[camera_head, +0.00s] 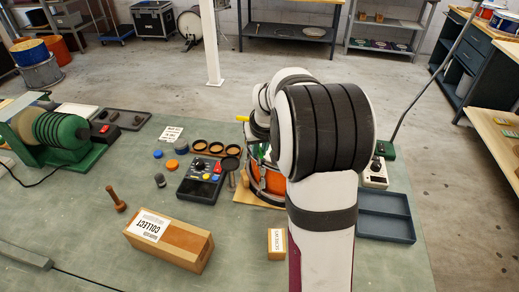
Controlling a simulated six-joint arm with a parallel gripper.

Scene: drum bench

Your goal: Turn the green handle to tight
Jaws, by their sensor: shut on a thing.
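The drum (268,180), with an orange shell and metal fittings, stands on a light wooden board (244,192) at the middle of the bench. My arm hides its right part. A small bit of the green handle (262,154) shows at the drum's upper left edge. My gripper (260,142) is down at this spot, mostly hidden behind my own wrist and forearm. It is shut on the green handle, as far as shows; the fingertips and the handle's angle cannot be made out.
A wooden COLLECT box (170,240), a small box (277,243) and a wooden peg (117,200) stand in front. A blue-grey tray (386,216) is at right, a green machine (60,130) far left.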

